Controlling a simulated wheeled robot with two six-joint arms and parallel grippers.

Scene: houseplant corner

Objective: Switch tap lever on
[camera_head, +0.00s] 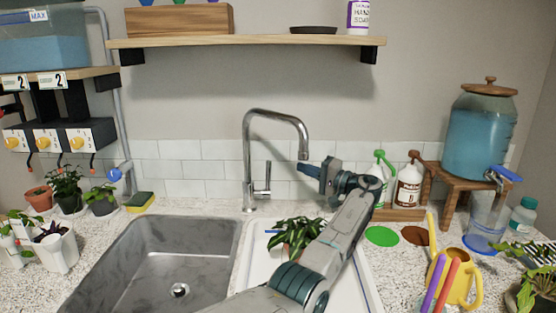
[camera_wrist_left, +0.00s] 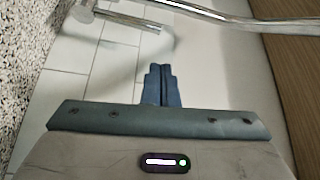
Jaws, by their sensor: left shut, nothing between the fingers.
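The chrome tap (camera_head: 248,155) stands upright behind the sink, its spout curving over to the right. Its thin lever (camera_head: 267,177) points upward beside the column on the right, low on the tap. My left gripper (camera_head: 303,168) is right of the lever, apart from it, with its fingers pointing left. In the left wrist view the gripper's fingers (camera_wrist_left: 162,85) are together and empty. The lever (camera_wrist_left: 125,20) shows ahead of them near the top edge, beside the tap's column (camera_wrist_left: 230,17). My right gripper is not in view.
The steel sink (camera_head: 180,289) lies front left of the tap. A leafy plant (camera_head: 293,236) sits below my left arm. Soap bottles (camera_head: 409,184) stand behind the gripper, and a blue water dispenser (camera_head: 479,135) is farther right. A wooden shelf (camera_head: 240,42) hangs above.

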